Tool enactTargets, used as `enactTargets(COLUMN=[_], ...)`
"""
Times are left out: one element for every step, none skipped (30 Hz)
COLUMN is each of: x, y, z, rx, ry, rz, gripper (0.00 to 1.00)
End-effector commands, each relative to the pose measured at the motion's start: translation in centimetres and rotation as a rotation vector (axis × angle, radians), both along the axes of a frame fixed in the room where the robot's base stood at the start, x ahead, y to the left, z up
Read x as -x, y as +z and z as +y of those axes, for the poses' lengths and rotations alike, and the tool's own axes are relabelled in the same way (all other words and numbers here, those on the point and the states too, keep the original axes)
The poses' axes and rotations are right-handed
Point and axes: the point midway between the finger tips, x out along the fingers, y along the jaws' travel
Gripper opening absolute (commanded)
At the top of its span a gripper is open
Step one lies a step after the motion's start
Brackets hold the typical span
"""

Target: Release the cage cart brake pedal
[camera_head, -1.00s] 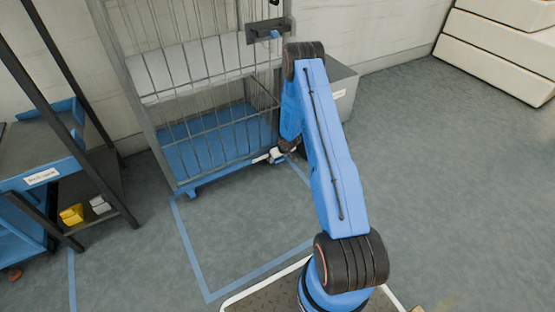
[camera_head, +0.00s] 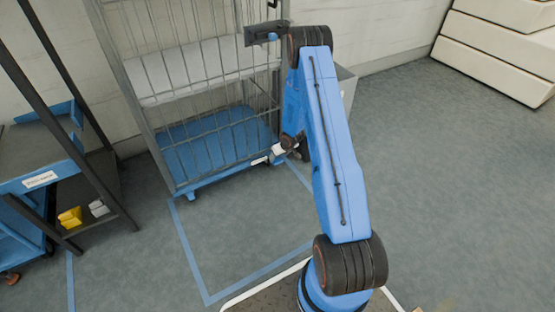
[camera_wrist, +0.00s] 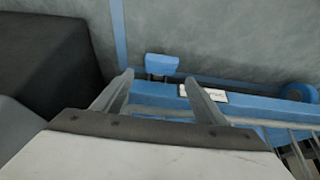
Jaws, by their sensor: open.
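The cage cart (camera_head: 205,140) stands at the back, with grey wire sides and a blue base. In the wrist view its blue base edge (camera_wrist: 155,94) crosses the middle and carries a white label (camera_wrist: 203,94). A small blue block (camera_wrist: 162,65), which looks like the brake pedal, sticks out from that edge on dark supports. My gripper (camera_wrist: 158,82) is open and empty, its two grey fingers spread either side of the block's line, with the block beyond the tips. I cannot tell whether they touch. In the head view my arm largely hides this corner.
A grey box (camera_head: 345,88) stands right of the cart, behind my arm. A dark block (camera_wrist: 45,60) fills the wrist view's left side. A blue wheel (camera_wrist: 299,93) shows at right. A rack with blue shelves (camera_head: 40,170) stands left. Floor at right is clear.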

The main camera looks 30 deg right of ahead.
Motion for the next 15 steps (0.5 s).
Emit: enactTargets(x=[0.4, 0.6, 0.9, 1.1, 1.3, 1.6, 1.8, 2.0, 2.3, 2.6, 2.7, 3.0, 3.2, 3.4, 3.6], y=[0.9, 1.3, 1.9, 2.4, 2.8, 3.4, 3.8, 4.3, 4.8, 5.2, 5.7, 6.2, 6.5, 6.9, 7.4], z=[0.0, 0.0, 0.0, -0.1, 0.0, 0.0, -0.1, -0.1, 0.0, -0.1, -0.1, -0.1, -0.1, -0.1, -0.1], rx=[0.001, 0.000, 0.000, 0.001, 0.001, 0.000, 0.001, 0.001, 0.000, 0.000, 0.000, 0.000, 0.000, 0.000, 0.000], ry=[0.000, -0.001, -0.001, 0.000, 0.000, 0.000, 0.000, 0.000, 0.001, 0.000, 0.000, 0.000, 0.001, 0.001, 0.000], rz=[-0.001, -0.001, -0.001, -0.001, -0.001, -0.001, -0.001, -0.002, -0.001, -0.001, -0.002, -0.002, -0.001, -0.001, -0.002], gripper=[0.66, 0.66, 0.66, 0.66, 0.66, 0.66, 0.66, 0.66, 0.66, 0.66, 0.66, 0.66, 0.66, 0.66, 0.66])
